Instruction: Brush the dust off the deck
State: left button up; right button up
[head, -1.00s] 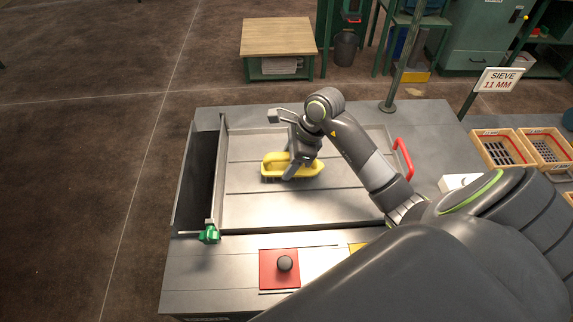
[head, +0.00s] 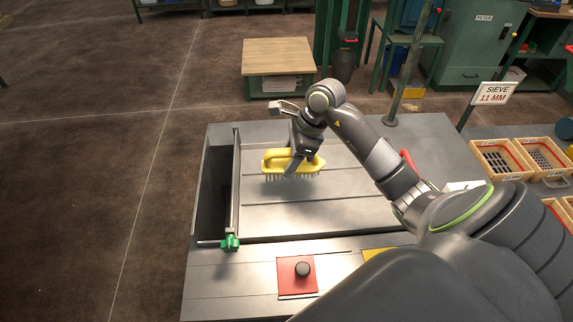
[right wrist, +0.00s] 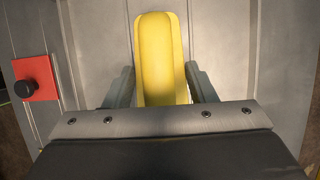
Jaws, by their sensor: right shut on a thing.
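A brush with a yellow body (head: 277,161) and pale bristles is over the grey metal deck (head: 345,208), toward its back left. It also shows in the right wrist view (right wrist: 160,50), as a long yellow bar. My right gripper (head: 297,160) is shut on the brush, with one finger on each side in the right wrist view (right wrist: 160,88). The bristles point down. I cannot tell whether they touch the deck. I cannot make out dust on the deck. My left gripper is not in view.
A dark open slot (head: 214,190) lies left of the deck, behind a raised rail (head: 236,185) with a green clamp (head: 230,243). A red plate with a black knob (head: 303,269) is at the front. Crates (head: 503,160) and a sieve sign (head: 493,93) stand at the right.

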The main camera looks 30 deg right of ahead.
jog(key=shift+r, duration=1.1)
jog(key=shift+f, duration=0.1)
jog(key=shift+d, duration=0.1)
